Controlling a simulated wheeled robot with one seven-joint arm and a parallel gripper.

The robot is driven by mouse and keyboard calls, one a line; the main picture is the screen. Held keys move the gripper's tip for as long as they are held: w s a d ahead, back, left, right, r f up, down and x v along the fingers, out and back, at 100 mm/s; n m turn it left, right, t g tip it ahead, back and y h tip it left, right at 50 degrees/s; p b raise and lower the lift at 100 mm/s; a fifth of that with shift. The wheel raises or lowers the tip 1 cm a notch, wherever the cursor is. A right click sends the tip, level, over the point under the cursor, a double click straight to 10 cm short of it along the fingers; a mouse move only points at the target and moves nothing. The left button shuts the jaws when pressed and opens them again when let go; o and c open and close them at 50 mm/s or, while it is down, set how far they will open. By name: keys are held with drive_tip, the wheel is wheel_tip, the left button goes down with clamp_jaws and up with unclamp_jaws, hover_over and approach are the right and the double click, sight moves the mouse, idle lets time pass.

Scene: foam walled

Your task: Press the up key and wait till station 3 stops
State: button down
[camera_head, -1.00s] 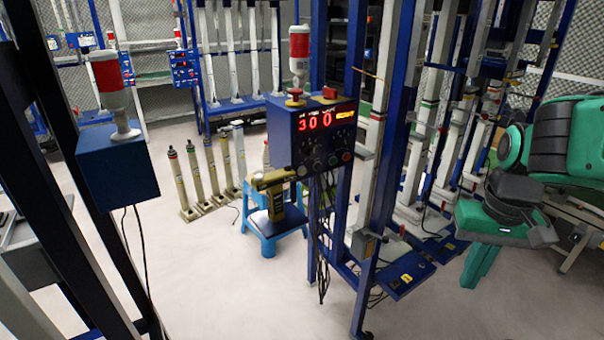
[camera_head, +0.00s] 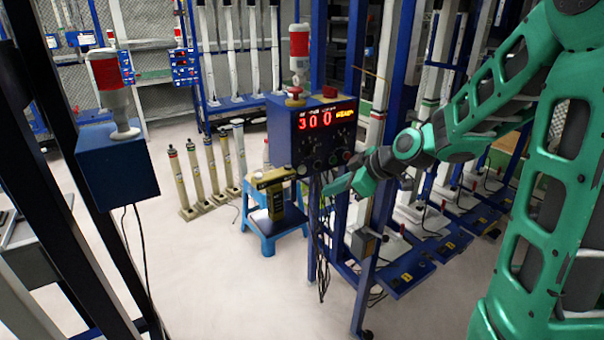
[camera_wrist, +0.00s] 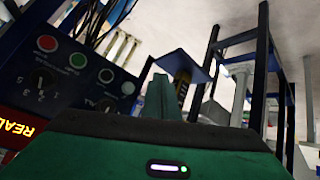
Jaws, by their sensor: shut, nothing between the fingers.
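The blue control box (camera_head: 282,130) stands on the blue frame in the middle of the head view. Its red display (camera_head: 314,120) reads 300, with small yellow text beside it. Knobs and several round buttons sit below the display. In the wrist view the panel (camera_wrist: 75,85) is at left and upside down, with a numbered knob (camera_wrist: 42,82), a red button (camera_wrist: 47,43) and a green button (camera_wrist: 78,60). I cannot tell which is the up key. My gripper (camera_head: 332,186) is shut and empty, just below and right of the panel, apparently not touching it. Its fingers also show in the wrist view (camera_wrist: 170,95).
A red and white lamp (camera_head: 299,50) stands above the box. Blue uprights (camera_head: 392,120) and hanging cables (camera_head: 322,250) are close to my arm. A blue stool (camera_head: 268,235) with a yellow device stands behind.

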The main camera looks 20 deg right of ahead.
sight(303, 170)
drive_tip(key=shift+w, duration=0.15)
drive_tip(key=w+a, duration=0.2)
drive_tip(key=w, duration=0.6)
drive_tip(key=shift+a, duration=0.35)
drive_tip(key=shift+w, duration=0.2)
idle(1.9)
drive_tip(key=shift+w+a, duration=0.1)
drive_tip(key=shift+w, duration=0.05)
